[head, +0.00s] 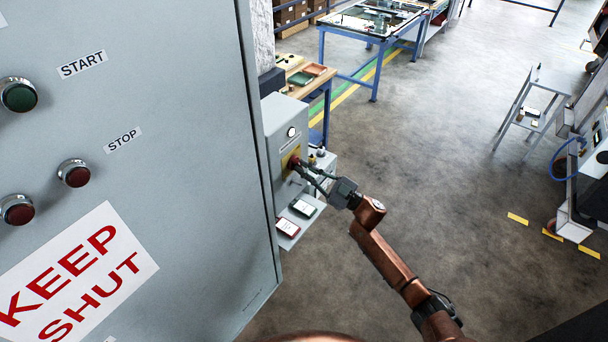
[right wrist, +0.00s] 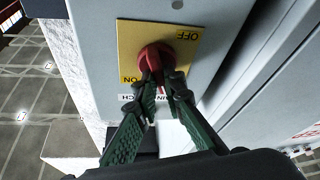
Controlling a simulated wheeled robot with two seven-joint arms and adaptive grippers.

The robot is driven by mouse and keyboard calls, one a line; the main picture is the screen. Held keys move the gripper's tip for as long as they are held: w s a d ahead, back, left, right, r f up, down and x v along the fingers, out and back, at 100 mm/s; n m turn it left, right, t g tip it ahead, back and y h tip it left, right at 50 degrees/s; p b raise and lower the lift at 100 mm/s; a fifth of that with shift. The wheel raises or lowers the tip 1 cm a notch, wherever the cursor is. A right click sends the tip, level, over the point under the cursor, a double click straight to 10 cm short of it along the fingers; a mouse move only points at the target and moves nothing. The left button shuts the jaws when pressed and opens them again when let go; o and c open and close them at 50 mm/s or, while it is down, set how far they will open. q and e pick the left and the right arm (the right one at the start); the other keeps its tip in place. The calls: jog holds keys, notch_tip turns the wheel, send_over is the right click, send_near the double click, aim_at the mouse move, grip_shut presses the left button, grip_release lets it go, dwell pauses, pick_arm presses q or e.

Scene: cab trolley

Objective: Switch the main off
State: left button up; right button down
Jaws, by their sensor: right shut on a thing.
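The main switch is a red rotary handle (right wrist: 152,55) on a yellow plate (right wrist: 186,62) marked OFF and ON. The plate is on the front of a grey box (head: 285,117) beside the large cabinet in the head view. My right gripper (head: 305,170) reaches the switch from the right. In the right wrist view its green fingers (right wrist: 158,88) are shut on the red handle, one on each side. The handle lies between the ON and OFF marks from this angle; its exact setting is hard to tell. A label below the plate is partly hidden by the fingers. My left gripper is not in view.
The large grey cabinet (head: 180,150) with START and STOP buttons and a KEEP SHUT sign fills the left. A white lamp (head: 291,132) is above the switch. A small shelf with a green-edged card (head: 303,208) and a red-edged card (head: 287,227) is below.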

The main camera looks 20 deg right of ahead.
jog(key=shift+d+r+n+g+h+b, duration=0.1)
jog(key=shift+n+g+b, duration=1.05)
jog(key=shift+n, duration=1.4)
jog(key=shift+a+f+n+g+h+b, duration=0.1)
jog(key=shift+n+g+b, duration=1.05)
jog(key=shift+n, duration=1.45)
jog(key=shift+d+r+n+g+h+b, duration=0.1)
jog(key=shift+n+g+b, duration=0.7)
jog(key=shift+n+b, duration=1.2)
jog(key=shift+n+p, duration=0.5)
jog(key=shift+n, duration=0.25)
jog(key=c, duration=2)
grip_release()
